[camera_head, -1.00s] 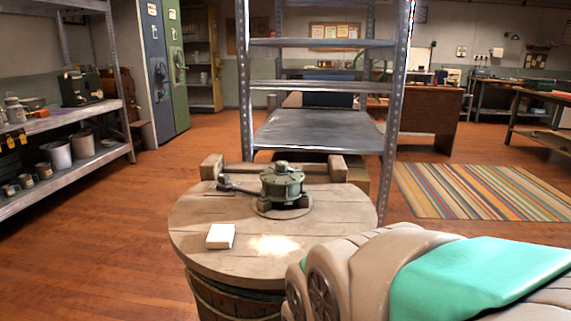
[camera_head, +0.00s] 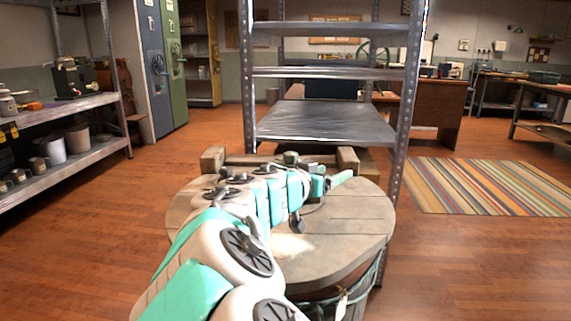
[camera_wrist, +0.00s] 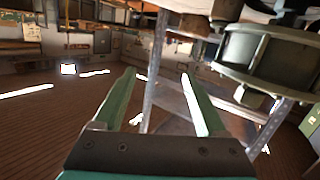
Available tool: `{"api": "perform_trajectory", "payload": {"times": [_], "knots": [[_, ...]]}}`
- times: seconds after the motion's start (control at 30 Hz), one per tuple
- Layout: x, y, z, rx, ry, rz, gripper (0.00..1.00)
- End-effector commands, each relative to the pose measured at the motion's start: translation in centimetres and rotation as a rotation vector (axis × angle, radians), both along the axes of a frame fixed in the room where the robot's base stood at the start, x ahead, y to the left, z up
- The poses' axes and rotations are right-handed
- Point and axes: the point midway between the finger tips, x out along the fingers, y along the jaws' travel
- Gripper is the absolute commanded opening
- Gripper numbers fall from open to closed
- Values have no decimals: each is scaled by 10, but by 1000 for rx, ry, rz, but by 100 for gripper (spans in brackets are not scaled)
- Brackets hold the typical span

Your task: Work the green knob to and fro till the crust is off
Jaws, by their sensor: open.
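The grey-green round fitting (camera_head: 291,158) sits on the wooden barrel top (camera_head: 352,225). My arm hides most of it in the head view. In the wrist view a round green-grey body (camera_wrist: 275,62) fills the upper right, close to the camera and beside the fingers. I cannot tell which part of it is the knob, and no crust can be made out. My gripper (camera_head: 335,182) is over the barrel top near the fitting. In the wrist view its two green fingers (camera_wrist: 157,74) are apart, with nothing seen between them.
A pale patch (camera_head: 291,246) lies on the barrel top. A metal shelf rack (camera_head: 325,122) stands close behind the barrel. Another shelf (camera_head: 75,120) with pots is at the left. Open floor and a striped rug (camera_head: 490,186) are at the right.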

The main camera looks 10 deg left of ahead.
Motion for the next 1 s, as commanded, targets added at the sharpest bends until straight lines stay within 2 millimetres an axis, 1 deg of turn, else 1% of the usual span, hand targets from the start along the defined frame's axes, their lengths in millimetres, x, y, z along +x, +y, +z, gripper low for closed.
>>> {"api": "perform_trajectory", "payload": {"times": [0.03, 0.1, 0.2, 0.3, 0.37, 0.47, 0.7, 0.8, 1.0], "knots": [[6, 33, -2, -7, -48, 56, 74], [11, 69, -1, 0, -105, 118, 74], [13, 102, -1, 9, -153, 176, 74], [14, 115, 0, 16, -174, 203, 74], [18, 117, 0, 19, -178, 207, 74], [28, 112, 0, 19, -178, 205, 74], [63, 98, 0, 21, -177, 204, 74], [74, 95, 1, 20, -179, 206, 74], [85, 90, 0, 19, -179, 205, 74]]}}
